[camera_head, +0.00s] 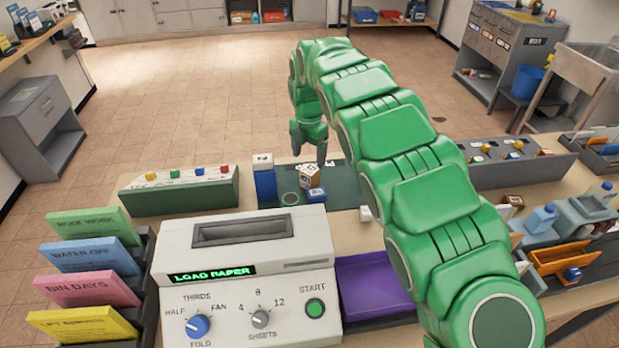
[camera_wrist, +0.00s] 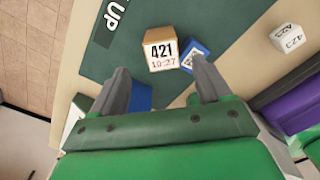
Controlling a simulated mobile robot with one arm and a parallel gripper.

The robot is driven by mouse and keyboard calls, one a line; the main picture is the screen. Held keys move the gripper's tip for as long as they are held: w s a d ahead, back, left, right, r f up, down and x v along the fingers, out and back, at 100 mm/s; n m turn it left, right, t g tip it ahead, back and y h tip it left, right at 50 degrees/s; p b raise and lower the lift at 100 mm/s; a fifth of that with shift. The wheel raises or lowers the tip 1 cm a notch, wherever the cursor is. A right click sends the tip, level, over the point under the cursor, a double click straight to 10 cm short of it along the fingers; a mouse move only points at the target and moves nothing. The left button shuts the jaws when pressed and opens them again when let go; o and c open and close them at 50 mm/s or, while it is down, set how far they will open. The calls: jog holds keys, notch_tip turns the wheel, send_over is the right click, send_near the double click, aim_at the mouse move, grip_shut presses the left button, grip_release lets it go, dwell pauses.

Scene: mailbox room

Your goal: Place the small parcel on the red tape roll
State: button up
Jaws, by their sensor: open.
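In the head view the tan box (camera_head: 309,178) stands below my gripper (camera_head: 321,158). A small blue box with a label (camera_wrist: 196,52) is right beside it. My gripper (camera_wrist: 161,78) is open, with nothing between its fingers. I cannot tell for sure which small box is the parcel. I cannot make out a red tape roll in either view.
A tall blue block with a white box on top (camera_head: 264,178) stands left of the tan box. A white box marked "423" (camera_wrist: 291,38) lies off the mat. The paper-folding machine (camera_head: 245,265) fills the front, with a purple tray (camera_head: 372,284) beside it.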

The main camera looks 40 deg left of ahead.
aim_at(309, 169)
jog(key=shift+d+f, duration=0.15)
jog(key=shift+f, duration=3.3)
jog(key=shift+r, duration=0.1)
jog(key=c, duration=1.2)
